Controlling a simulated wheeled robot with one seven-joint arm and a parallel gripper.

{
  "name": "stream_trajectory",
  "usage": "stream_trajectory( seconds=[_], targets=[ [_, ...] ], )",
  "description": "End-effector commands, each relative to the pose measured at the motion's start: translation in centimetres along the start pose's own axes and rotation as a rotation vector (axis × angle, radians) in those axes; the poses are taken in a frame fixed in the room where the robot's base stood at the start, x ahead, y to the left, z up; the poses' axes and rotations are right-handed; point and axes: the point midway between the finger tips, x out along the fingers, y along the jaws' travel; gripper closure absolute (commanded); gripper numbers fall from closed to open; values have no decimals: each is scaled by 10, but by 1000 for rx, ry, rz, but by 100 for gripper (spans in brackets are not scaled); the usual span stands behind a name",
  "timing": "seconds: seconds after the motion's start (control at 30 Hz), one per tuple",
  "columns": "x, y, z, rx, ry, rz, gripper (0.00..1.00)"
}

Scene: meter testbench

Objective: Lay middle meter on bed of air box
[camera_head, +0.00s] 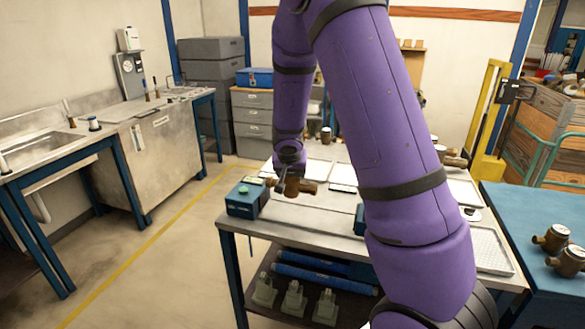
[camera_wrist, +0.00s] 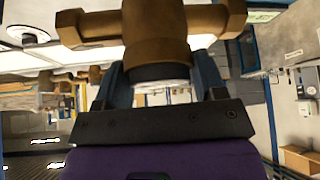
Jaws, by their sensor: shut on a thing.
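My gripper (camera_head: 290,168) is shut on a brown brass-coloured meter (camera_head: 299,187) with pipe ends on both sides. It holds the meter over the left part of the metal bench, close to a blue box with a green button (camera_head: 246,198). In the wrist view the held meter (camera_wrist: 160,25) fills the top middle, between the two blue-grey fingers. A second blue block (camera_head: 360,219) shows to the right, partly hidden by my arm. The bench top (camera_head: 300,213) between the two blue parts looks bare; I cannot tell whether the meter touches it.
Other meters stand at the back of the bench (camera_head: 326,136) and behind my arm (camera_head: 452,157). Two more meters (camera_head: 551,238) stand on a blue table (camera_head: 510,205) at right. A perforated tray (camera_head: 491,250) lies at the bench's right. My arm hides the bench's middle.

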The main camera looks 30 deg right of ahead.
Motion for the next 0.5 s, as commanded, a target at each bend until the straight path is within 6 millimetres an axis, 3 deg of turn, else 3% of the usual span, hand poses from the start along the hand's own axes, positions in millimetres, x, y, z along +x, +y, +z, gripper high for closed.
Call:
stream_trajectory(
  seconds=[0.5],
  targets=[
    [9, 3, 1, 15, 4, 13, 100]
  ],
)
